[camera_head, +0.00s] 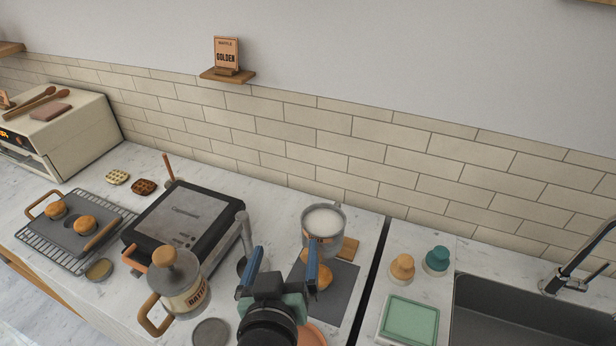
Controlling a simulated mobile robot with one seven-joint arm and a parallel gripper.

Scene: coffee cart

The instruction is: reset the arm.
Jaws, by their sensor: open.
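My gripper (284,266) is in the lower middle of the head view, above the counter. Its two blue-padded fingers are spread apart with nothing between them. A round golden bun-like item (321,277) on a dark mat (341,296) shows just right of the right finger. A grey pot with white contents (323,222) stands just beyond the fingers. The right fingertip overlaps the pot's near side in the picture, and I cannot tell whether they touch. The wrist hides part of the counter and of an orange-pink round thing (313,334).
A black press (184,222) and a lidded canister (178,286) stand to the left. A wire rack (118,218) holds a tray with two buns. A toaster oven (75,135) is at the far left. A sink (530,315) and tap (575,270) are at right, near a green tray (409,321).

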